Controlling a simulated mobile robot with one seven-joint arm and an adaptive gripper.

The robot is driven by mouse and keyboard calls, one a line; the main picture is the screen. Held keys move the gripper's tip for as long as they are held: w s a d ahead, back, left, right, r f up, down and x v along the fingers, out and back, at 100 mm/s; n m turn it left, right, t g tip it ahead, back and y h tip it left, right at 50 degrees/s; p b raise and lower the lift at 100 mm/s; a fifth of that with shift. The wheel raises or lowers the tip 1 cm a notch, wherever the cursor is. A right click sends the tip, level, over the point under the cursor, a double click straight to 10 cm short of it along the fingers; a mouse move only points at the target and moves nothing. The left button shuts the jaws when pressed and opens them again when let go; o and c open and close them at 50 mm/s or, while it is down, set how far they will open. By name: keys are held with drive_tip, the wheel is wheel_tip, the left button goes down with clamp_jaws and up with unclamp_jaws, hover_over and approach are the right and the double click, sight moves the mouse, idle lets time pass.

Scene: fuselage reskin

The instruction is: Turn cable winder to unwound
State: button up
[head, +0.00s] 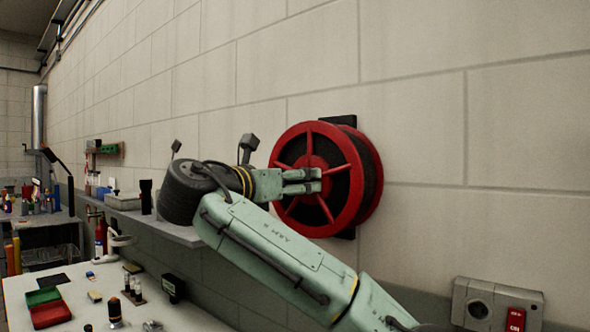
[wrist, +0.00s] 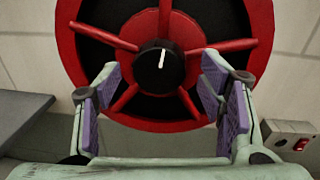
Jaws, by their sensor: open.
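The cable winder (head: 365,170) is a red spoked reel with dark cable, mounted on the wall right of centre in the head view. In the wrist view the red reel (wrist: 240,17) fills the upper middle. At its hub is a black round knob (wrist: 153,77) with a white line pointing nearly straight up. My gripper (head: 318,181) is in front of the reel in the head view. In the wrist view my gripper (wrist: 158,80) is open, with its purple-padded fingers apart on either side below the knob. Nothing is between the fingers, and contact with the knob cannot be told.
A grey wall shelf (head: 185,236) stands left of the reel. A white table (head: 75,300) with small items and a red-green tray is at lower left. A wall box with a red switch (head: 515,319) is at lower right. The wall around the reel is mostly bare.

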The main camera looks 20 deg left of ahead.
drive_tip(key=shift+w+d, duration=0.1)
drive_tip(key=shift+w, duration=0.15)
drive_tip(key=shift+c, duration=0.4)
drive_tip(key=c, duration=1.1)
